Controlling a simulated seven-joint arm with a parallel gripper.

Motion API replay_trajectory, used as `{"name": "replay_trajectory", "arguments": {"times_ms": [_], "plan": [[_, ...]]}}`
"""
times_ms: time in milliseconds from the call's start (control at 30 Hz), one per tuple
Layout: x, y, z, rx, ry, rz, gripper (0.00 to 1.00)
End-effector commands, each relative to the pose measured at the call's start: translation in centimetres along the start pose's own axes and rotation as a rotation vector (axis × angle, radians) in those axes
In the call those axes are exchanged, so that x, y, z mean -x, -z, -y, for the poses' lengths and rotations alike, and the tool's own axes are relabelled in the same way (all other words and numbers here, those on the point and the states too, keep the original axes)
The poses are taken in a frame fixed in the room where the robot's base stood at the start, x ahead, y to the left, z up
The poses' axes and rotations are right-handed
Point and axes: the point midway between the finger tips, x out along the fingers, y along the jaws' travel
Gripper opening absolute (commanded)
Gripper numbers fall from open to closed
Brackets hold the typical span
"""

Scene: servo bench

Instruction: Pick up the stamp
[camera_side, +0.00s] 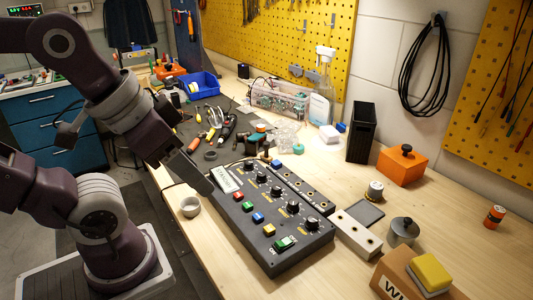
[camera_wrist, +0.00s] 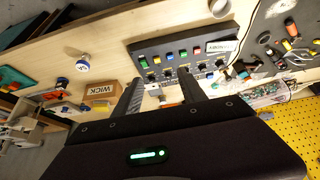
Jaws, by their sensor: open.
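I cannot tell for certain which object is the stamp. One candidate is a small upright piece with a pale body and dark top (camera_side: 375,191), beside a dark flat pad (camera_side: 366,213) on the bench. Another is a white piece with a blue knob (camera_wrist: 82,64), standing alone on the wood in the wrist view. My gripper (camera_side: 208,188) is over the left edge of the black control panel (camera_side: 272,262) in the side view, apart from both candidates. In the wrist view my gripper (camera_wrist: 160,86) has its two fingers spread, with nothing held between them.
The panel has coloured buttons and knobs. Tools clutter the far bench.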

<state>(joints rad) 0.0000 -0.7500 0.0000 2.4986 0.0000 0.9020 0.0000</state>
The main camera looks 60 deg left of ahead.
Motion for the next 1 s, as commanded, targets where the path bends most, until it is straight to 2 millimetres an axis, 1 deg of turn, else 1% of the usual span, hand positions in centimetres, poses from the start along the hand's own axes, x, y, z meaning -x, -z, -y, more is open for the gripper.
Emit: {"name": "replay_trajectory", "arguments": {"times_ms": [67, 167, 200, 267, 300, 367, 400, 467, 500, 533, 567, 600, 667, 700, 767, 800, 867, 900, 967, 1000], "plan": [[0.8, 0.5, 0.0, 0.000, 0.000, -0.004, 0.49], [3.6, 2.2, 0.0, 0.000, 0.000, -0.010, 0.49], [4.9, 3.0, 0.0, 0.014, -0.003, -0.003, 0.49], [3.9, 4.8, -0.5, 0.197, -0.039, 0.075, 0.49], [3.6, 6.2, -0.8, 0.312, -0.065, 0.114, 0.49], [2.9, 8.6, -0.8, 0.489, -0.104, 0.171, 0.49], [2.4, 10.3, -0.7, 0.614, -0.132, 0.209, 0.49], [1.4, 13.2, 0.0, 0.812, -0.179, 0.264, 0.49], [0.6, 15.1, 0.8, 0.950, -0.213, 0.303, 0.49], [0.0, 16.6, 1.5, 1.054, -0.240, 0.329, 0.49], [-0.7, 18.1, 2.5, 1.158, -0.268, 0.356, 0.49], [-1.6, 20.0, 3.9, 1.294, -0.307, 0.391, 0.49], [-2.9, 22.4, 6.5, 1.488, -0.369, 0.437, 0.49], [-3.8, 23.9, 8.4, 1.607, -0.411, 0.464, 0.49], [-4.9, 25.6, 11.3, 1.772, -0.474, 0.502, 0.49], [-5.7, 26.6, 13.4, 1.875, -0.518, 0.523, 0.49], [-6.7, 27.6, 16.6, 2.016, -0.585, 0.555, 0.49], [-7.3, 28.1, 18.8, 2.104, -0.632, 0.572, 0.49], [-8.2, 28.6, 22.1, 2.230, -0.705, 0.600, 0.49], [-8.7, 28.7, 24.4, 2.310, -0.756, 0.617, 0.49]]}}
